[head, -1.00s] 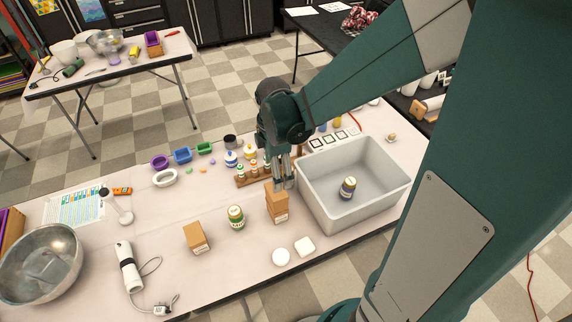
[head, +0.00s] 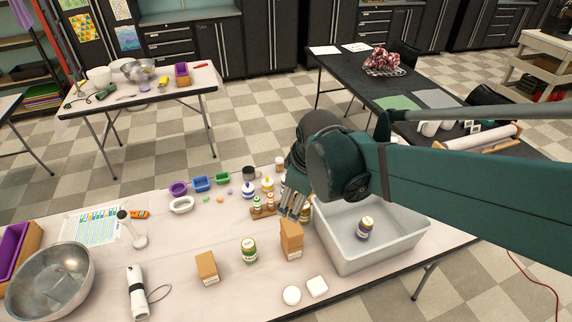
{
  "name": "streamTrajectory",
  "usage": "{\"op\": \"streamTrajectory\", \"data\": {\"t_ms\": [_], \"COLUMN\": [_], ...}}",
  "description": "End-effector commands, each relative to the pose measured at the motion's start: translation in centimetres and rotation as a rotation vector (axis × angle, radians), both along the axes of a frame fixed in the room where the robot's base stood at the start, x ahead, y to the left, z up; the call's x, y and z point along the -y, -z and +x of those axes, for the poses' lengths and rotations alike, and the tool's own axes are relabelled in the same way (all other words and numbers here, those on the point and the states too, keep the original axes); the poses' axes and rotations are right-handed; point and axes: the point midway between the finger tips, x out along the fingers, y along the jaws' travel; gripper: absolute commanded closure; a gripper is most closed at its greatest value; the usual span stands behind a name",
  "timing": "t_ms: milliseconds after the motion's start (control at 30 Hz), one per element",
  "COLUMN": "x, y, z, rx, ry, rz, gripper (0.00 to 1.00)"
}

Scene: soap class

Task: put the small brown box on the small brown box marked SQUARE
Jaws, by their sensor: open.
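Two small brown boxes appear stacked just left of the grey bin in the head view. The upper brown box (head: 290,231) sits on the lower brown box (head: 292,251), slightly out of line with it. The stack stands upright. Another small brown box (head: 207,268) stands apart on the table to the left. My gripper (head: 293,211) is open, with its fingers pointing down just above and behind the stack, holding nothing. Any SQUARE marking is too small to read.
A grey bin (head: 345,253) with a dark jar (head: 365,228) inside stands right of the stack. A green jar (head: 249,250) stands left of it. White soaps (head: 316,286) lie in front. Small bottles (head: 257,204) stand behind. A metal bowl (head: 48,283) is at far left.

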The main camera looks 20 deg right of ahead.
Motion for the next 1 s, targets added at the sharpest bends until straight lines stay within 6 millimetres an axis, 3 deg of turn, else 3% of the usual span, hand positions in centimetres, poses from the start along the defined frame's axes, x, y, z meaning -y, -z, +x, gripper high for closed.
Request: {"op": "streamTrajectory", "data": {"t_ms": [500,1000], "x": [-0.2,-0.4], "y": [-4.0,-6.4], "z": [-4.0,-7.1], "rx": [0.157,0.281], "ry": [0.369,0.664], "rz": [0.153,0.33], "gripper": [0.32,0.32]}}
